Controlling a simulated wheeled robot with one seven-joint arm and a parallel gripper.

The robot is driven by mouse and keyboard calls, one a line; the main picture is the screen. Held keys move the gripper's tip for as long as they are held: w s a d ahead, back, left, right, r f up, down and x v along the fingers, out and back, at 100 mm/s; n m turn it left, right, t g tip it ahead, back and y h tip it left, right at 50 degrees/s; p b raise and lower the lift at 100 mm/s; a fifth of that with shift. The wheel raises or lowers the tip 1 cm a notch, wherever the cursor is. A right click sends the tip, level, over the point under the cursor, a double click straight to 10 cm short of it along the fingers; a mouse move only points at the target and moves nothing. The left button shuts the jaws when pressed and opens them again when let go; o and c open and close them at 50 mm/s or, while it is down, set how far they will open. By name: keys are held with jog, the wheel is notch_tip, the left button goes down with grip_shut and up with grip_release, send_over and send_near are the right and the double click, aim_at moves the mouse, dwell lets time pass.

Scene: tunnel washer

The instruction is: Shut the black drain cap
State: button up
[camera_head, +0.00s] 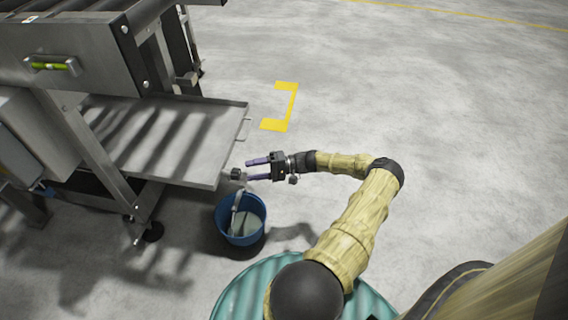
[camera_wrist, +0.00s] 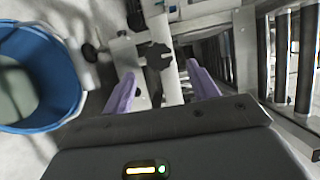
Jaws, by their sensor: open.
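The black drain cap (camera_head: 236,174) is a small dark lobed knob at the front right corner of the steel tray, above a blue bucket. My gripper (camera_head: 250,170) is open, with its two purple fingers pointing left at the cap from just to its right. In the wrist view the cap (camera_wrist: 154,54) shows between and beyond the fingertips of my gripper (camera_wrist: 160,75). Nothing is held. I cannot tell whether the fingers reach around the cap or stop short of it.
The blue bucket (camera_head: 219,218) stands on the floor below the cap, with a pale hose or pipe leading down into it. The steel tray (camera_head: 205,165) and its frame lie to the left. A teal drum (camera_head: 240,292) is near the front. The floor to the right is clear.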

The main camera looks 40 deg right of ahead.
jog(key=p+v, duration=0.1)
jog(key=v, duration=1)
jog(key=shift+d, duration=0.25)
jog(key=w+a+r+n+g+h+p, duration=0.15)
jog(key=a+r+g+h, duration=0.35)
jog(key=a, duration=0.5)
jog(key=w+a+r+n+g+h+p, duration=0.1)
jog(key=w+a+r+n+g+h, duration=0.15)
jog(key=a+r+g, duration=0.55)
jog(key=s+a+r+n+t+h+p, duration=0.25)
jog(key=s+a+r+t+h, duration=0.5)
jog(key=s+a+r, duration=0.75)
notch_tip(320, 180, up, 39)
jog(key=d+p, duration=0.1)
jog(key=p, duration=3.7)
jog(key=shift+w+d+f+g+h, duration=0.25)
jog(key=shift+w+d+g+h, duration=0.1)
jog(key=shift+w+g, duration=0.1)
